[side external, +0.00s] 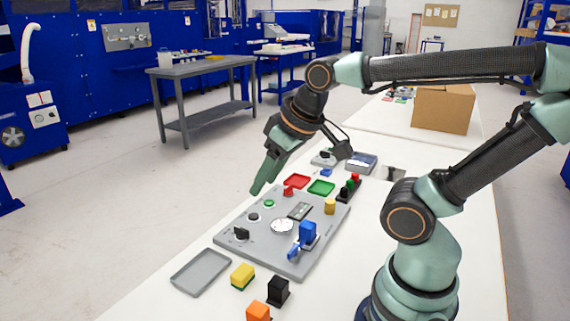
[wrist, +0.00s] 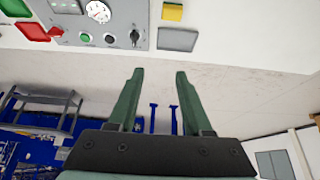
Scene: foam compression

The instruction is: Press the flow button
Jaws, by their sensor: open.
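A grey control panel (side external: 258,248) lies on the white table. It carries a green round button (side external: 268,203), a black round button (side external: 254,217), a black knob (side external: 241,233), a white dial gauge (side external: 282,226) and a small display (side external: 299,211). I cannot read which button is labelled flow. In the wrist view the green button (wrist: 84,38) and black button (wrist: 109,38) show near the top. My gripper (side external: 257,188) hangs above the panel's far edge, apart from the buttons. In the wrist view my gripper (wrist: 159,74) is open, with nothing between its fingers.
A blue valve (side external: 307,232), a yellow cylinder (side external: 330,206) and a red part (side external: 288,190) stand on the panel. A grey tray (side external: 200,272) and yellow, black and orange blocks are in front.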

